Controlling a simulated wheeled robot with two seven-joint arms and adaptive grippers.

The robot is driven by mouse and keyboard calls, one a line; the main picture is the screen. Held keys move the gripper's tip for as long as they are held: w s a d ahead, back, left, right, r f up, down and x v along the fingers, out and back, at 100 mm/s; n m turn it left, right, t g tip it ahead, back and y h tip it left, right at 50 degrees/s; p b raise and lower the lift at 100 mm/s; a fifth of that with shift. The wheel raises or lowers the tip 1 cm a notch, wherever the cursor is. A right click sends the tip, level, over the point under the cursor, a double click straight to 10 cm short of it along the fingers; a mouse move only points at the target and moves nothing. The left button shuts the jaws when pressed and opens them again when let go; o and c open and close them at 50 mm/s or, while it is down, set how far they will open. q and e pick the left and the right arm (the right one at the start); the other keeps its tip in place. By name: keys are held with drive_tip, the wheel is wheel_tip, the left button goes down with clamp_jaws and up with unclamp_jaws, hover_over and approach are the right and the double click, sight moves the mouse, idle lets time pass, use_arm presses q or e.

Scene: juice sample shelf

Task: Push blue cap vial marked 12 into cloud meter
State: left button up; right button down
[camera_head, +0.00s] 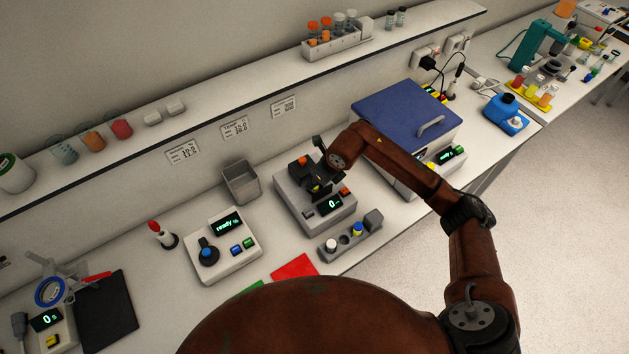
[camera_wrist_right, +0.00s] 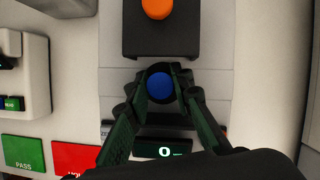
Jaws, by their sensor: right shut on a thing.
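My right gripper (camera_head: 318,184) is over the grey meter (camera_head: 290,206) with the "0" display. In the right wrist view its fingers (camera_wrist_right: 160,75) are shut on a blue cap vial (camera_wrist_right: 161,86), seen from straight above. A dark round edge shows around the cap; I cannot tell how deep the vial sits in the meter. The mark 12 cannot be read. The meter's dark block with an orange knob (camera_wrist_right: 157,8) is just beyond the cap, and its display (camera_wrist_right: 165,152) is on the near side. My left gripper is not in view.
A small rack (camera_head: 336,254) with a white cap and a blue cap stands in front of the meter. A "ready" device (camera_head: 240,262) is to the left, a metal bin (camera_head: 242,184) behind, a blue-lidded box (camera_head: 400,112) to the right. Red (camera_head: 294,268) and green "PASS" (camera_wrist_right: 22,153) mats lie near.

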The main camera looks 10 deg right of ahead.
drive_tip(key=shift+f, duration=0.3)
drive_tip(key=c, duration=1.6)
unclamp_jaws()
drive_tip(key=v, duration=1.2)
drive_tip(key=shift+a, duration=0.1)
